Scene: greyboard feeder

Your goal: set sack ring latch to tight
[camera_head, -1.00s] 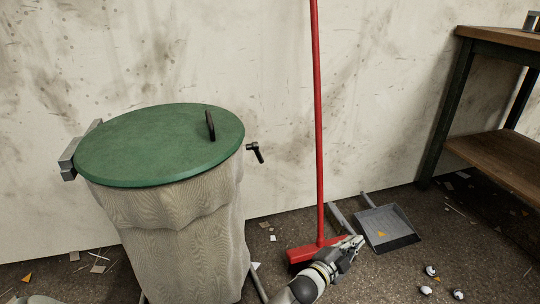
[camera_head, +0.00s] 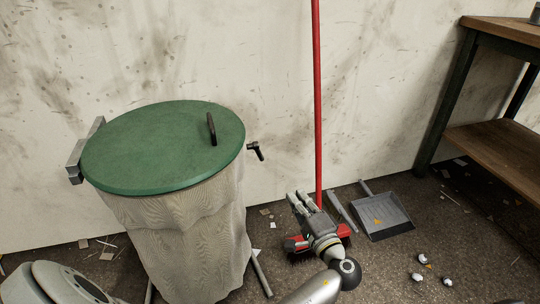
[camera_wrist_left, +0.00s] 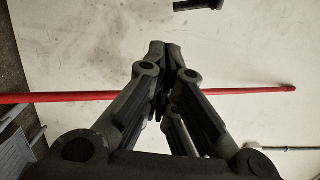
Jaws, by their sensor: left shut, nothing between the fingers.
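The sack stand has a green round lid (camera_head: 160,150) with a black handle (camera_head: 211,128), over a pale cloth sack (camera_head: 190,235). The ring latch, a small black lever (camera_head: 255,150), sticks out at the right side of the ring, just below the lid's rim. It appears to be the dark piece at the top edge of the left wrist view (camera_wrist_left: 198,4). My left gripper (camera_head: 302,202) is below and to the right of the latch, apart from it, with its fingers closed together and empty. In the left wrist view its fingertips (camera_wrist_left: 166,48) meet. My right gripper does not show.
A red broom (camera_head: 317,100) leans upright behind my left gripper, its head partly hidden by it. A grey dustpan (camera_head: 382,216) lies on the floor to the right. A wooden workbench (camera_head: 500,150) stands at the far right. Scraps and several white balls lie on the floor.

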